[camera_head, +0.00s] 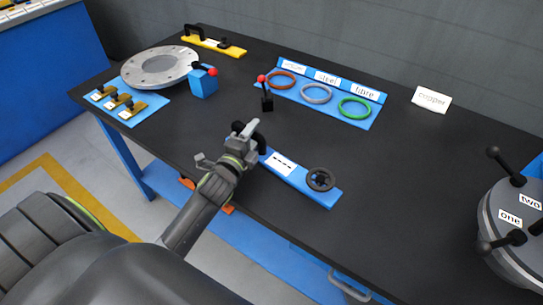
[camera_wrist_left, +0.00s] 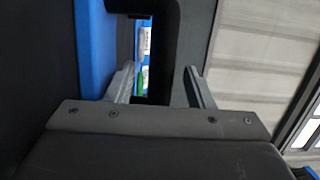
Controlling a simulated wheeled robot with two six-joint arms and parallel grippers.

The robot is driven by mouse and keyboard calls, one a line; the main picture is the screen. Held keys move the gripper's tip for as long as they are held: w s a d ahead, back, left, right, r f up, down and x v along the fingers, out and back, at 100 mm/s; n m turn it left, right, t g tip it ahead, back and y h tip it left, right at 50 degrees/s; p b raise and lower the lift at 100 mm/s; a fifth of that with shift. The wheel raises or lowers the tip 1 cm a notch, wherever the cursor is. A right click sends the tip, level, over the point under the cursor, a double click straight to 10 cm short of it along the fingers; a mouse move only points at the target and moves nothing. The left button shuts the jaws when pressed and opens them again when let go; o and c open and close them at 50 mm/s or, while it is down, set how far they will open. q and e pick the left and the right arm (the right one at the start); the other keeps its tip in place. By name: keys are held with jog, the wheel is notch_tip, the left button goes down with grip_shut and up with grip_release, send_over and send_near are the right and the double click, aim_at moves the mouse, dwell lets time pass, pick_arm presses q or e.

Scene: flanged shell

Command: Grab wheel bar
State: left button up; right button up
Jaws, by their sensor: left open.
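The wheel bar (camera_head: 296,180) is a blue bar lying on the black table near its front edge. It has a white label, a black handwheel (camera_head: 320,179) at its right end and a black handle (camera_head: 260,141) at its left end. My left gripper (camera_head: 238,145) is at the handle end. In the left wrist view my left gripper (camera_wrist_left: 162,85) is open, with one finger on each side of the black handle (camera_wrist_left: 165,45). Contact with the handle cannot be told. My right gripper is not in view.
A ring tray (camera_head: 325,93) and a red-knobbed lever (camera_head: 266,95) stand behind the bar. A blue block (camera_head: 203,83), a grey flange (camera_head: 160,67) and a yellow bar (camera_head: 216,45) are further left. A round labelled shell (camera_head: 510,235) is at right. Table right of the bar is clear.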

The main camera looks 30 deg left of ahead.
pick_arm(q)
grip_shut()
